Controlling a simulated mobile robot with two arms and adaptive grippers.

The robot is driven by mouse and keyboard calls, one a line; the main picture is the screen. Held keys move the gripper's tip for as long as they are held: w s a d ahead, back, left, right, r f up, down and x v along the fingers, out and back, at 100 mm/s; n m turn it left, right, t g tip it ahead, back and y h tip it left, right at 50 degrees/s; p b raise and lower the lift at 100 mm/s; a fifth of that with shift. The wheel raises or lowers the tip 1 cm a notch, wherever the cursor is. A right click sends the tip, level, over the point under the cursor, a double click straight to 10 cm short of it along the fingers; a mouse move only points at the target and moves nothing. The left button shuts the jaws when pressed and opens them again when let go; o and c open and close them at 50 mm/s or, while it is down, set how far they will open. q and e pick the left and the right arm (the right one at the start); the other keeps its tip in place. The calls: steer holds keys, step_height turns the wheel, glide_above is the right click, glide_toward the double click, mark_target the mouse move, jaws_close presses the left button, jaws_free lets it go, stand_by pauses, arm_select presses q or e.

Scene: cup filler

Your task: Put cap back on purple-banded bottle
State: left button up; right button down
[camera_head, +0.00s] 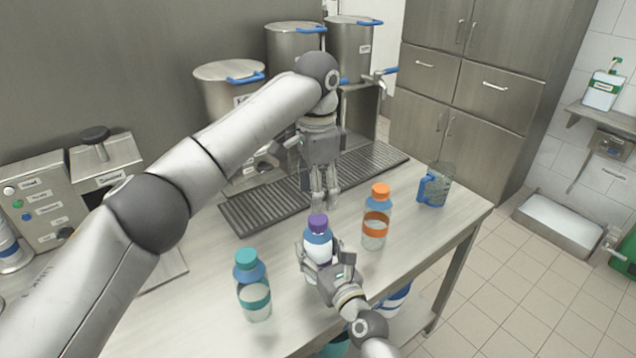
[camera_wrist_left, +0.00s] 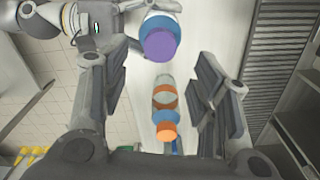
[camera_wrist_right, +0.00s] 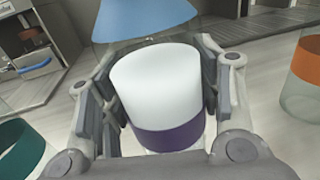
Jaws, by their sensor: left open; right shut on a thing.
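The purple-banded bottle (camera_head: 317,246) stands upright on the table, with a blue shoulder and white contents. Its purple band (camera_wrist_right: 168,137) shows low down in the right wrist view. The purple cap (camera_head: 318,222) sits on top of the bottle's neck; it also shows in the left wrist view (camera_wrist_left: 160,45). Whether it is fully tightened I cannot tell. My right gripper (camera_head: 326,268) is shut around the bottle's body; its fingers flank the bottle in the right wrist view (camera_wrist_right: 160,85). My left gripper (camera_head: 325,203) is open and empty, behind and above the capped bottle.
An orange-banded bottle (camera_head: 375,228) stands to the right and a teal-banded bottle (camera_head: 253,288) to the left, both capped. A blue-handled jug (camera_head: 435,188) is near the right table edge. A drip grate (camera_head: 262,207) and steel pots (camera_head: 228,88) lie behind.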

mark_target(318, 218)
arm_select(q)
steer(key=n, duration=0.6)
steer(key=shift+r+n, duration=0.25)
steer(key=shift+n, duration=0.15)
steer(key=n, duration=0.4)
steer(key=shift+r+n, duration=0.15)
steer(key=shift+n, duration=0.25)
steer(key=n, duration=0.4)
steer(key=shift+r+n, duration=0.15)
steer(key=shift+n, duration=0.25)
steer(key=n, duration=0.5)
steer(key=shift+r, duration=0.1)
steer(key=shift+f, duration=4)
